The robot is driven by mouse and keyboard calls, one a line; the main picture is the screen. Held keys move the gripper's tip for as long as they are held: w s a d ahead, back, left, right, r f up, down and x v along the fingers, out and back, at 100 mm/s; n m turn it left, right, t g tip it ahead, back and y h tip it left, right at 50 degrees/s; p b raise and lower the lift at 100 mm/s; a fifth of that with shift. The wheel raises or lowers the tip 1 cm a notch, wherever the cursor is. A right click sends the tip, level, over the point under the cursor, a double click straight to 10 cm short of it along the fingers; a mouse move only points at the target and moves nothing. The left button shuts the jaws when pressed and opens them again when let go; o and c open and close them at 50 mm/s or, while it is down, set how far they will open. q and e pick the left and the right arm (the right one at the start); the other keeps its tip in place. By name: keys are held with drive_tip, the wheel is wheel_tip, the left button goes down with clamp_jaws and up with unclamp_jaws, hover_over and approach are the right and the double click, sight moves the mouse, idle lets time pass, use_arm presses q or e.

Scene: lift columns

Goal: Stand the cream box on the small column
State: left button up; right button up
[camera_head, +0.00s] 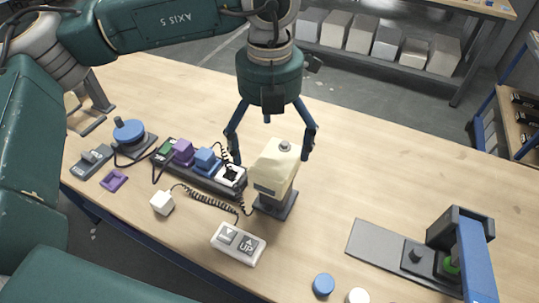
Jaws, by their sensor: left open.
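The cream box (273,172) has a small grey knob on top and a grey label low on its front. It appears to rest on the small dark column (276,206), with its underside over the column's top; it leans slightly in the picture, and I cannot tell whether it truly tilts. My left gripper (270,157) is open above and around the box, one finger at each side. The right finger is close to the box; contact is not clear. A white control (238,243) with an UP button lies in front of the column.
A power strip (200,180) with purple and blue plugs lies left of the column, with coiled cords. A white cube (162,203) is nearby. A blue-armed fixture (472,255) stands at right. Blue (323,285) and white discs lie at the front. The table right of the box is clear.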

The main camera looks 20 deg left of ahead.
sight(270, 158)
use_arm(q)
wheel_tip(270, 158, up, 7)
drive_tip(key=shift+r+b, duration=0.15)
drive_tip(key=shift+b, duration=0.2)
